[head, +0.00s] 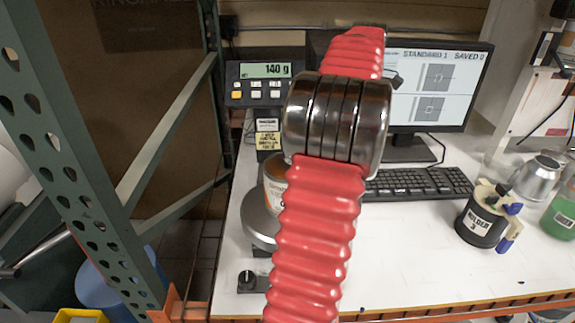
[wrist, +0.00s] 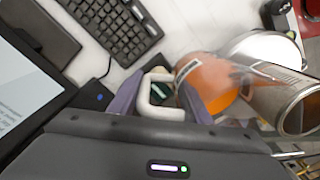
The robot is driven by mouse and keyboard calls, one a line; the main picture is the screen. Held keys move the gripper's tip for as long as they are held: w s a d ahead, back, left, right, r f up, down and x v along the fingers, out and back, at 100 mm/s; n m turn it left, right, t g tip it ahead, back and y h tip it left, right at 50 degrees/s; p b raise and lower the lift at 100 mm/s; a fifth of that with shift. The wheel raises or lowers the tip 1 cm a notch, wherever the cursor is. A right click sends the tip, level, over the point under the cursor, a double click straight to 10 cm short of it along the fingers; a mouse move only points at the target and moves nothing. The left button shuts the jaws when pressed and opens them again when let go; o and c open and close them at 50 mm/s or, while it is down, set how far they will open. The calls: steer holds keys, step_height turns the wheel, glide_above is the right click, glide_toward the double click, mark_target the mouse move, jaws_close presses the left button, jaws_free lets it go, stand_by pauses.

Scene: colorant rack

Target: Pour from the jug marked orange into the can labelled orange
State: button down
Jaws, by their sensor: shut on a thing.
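My gripper (wrist: 162,98) is shut on the white handle of the orange jug (wrist: 208,78) in the wrist view. The jug's marking cannot be read. A silver can (wrist: 285,98) with an open mouth and a label band is close beside the jug, on its right in that view. In the head view the can (head: 274,190) stands on the scale, partly hidden by my red arm; only part of its label shows. My gripper and the jug are hidden behind my arm there. Whether liquid is flowing cannot be seen.
The scale display (head: 268,70) reads 140 g above its round pan (head: 258,222). A keyboard (head: 415,184) and monitor (head: 436,85) are behind. A black pot (head: 482,222), a metal vessel (head: 538,178) and a green container (head: 562,212) stand right. A green rack post (head: 70,160) is left.

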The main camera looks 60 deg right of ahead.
steer(key=shift+r, duration=2.55)
steer(key=shift+s, duration=0.1)
stand_by(0.5)
